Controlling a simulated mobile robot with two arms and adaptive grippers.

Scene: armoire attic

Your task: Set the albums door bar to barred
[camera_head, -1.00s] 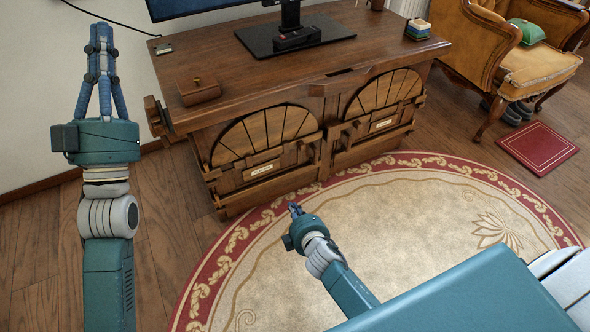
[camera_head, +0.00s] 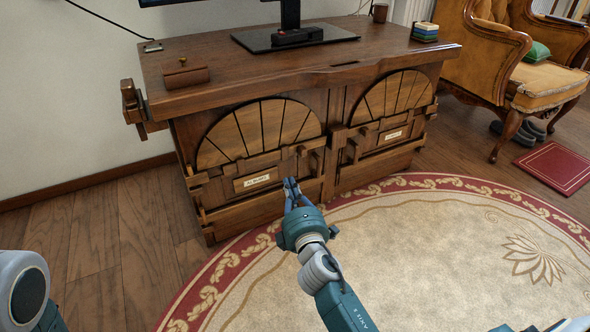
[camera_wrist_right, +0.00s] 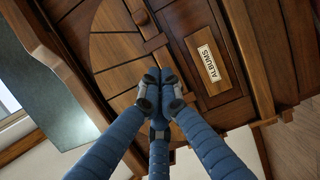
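The albums door (camera_head: 262,132) is the left door of the wooden cabinet, with a fan-shaped slatted panel. Its label (camera_head: 257,180) is legible as ALBUMS in the right wrist view (camera_wrist_right: 208,63). A wooden bar (camera_head: 262,162) runs across the door above the label, between wooden brackets at both sides; I cannot tell whether it is seated in them. My right gripper (camera_head: 291,184) is in front of the door's lower right part. Its fingers meet at the tips in the right wrist view (camera_wrist_right: 162,82), with nothing visible between them. My left gripper is out of view.
A second similar door (camera_head: 388,110) is to the right. The cabinet top (camera_head: 220,60) holds a small wooden box (camera_head: 187,77), a monitor stand (camera_head: 295,38) and stacked coasters (camera_head: 425,32). A patterned rug (camera_head: 400,240) covers the floor in front. An armchair (camera_head: 545,82) stands at right.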

